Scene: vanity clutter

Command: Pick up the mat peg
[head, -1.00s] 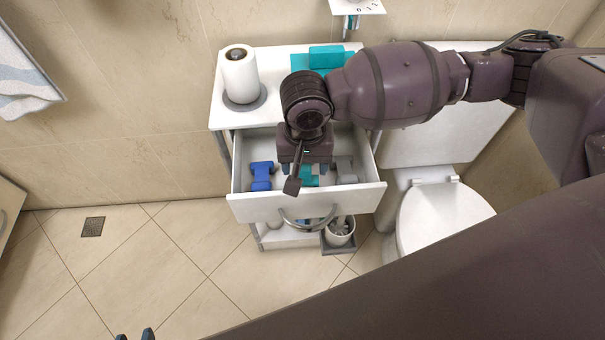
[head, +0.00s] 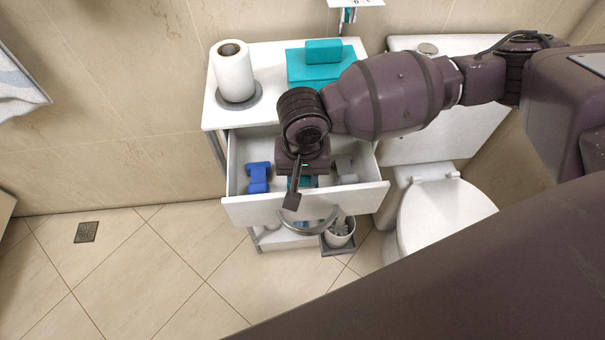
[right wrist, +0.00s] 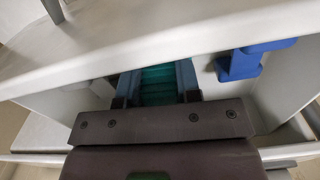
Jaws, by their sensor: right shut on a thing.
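A teal peg (head: 307,182), which I take for the mat peg, is in the open white drawer (head: 262,208), mostly hidden under my right gripper. My right gripper (head: 301,178) points down into the drawer, between a blue peg (head: 258,177) on the left and a grey peg (head: 346,171) on the right. In the right wrist view the teal peg (right wrist: 158,86) lies between the two fingers of my right gripper (right wrist: 157,76), which is shut on it. The blue peg also shows there (right wrist: 240,65). My left gripper is out of view.
A white roll (head: 234,72) stands on a grey disc on the cabinet top. A teal block (head: 324,51) rests on a teal mat (head: 310,68) there. A small pot (head: 340,232) stands below; a toilet (head: 440,215) is at right.

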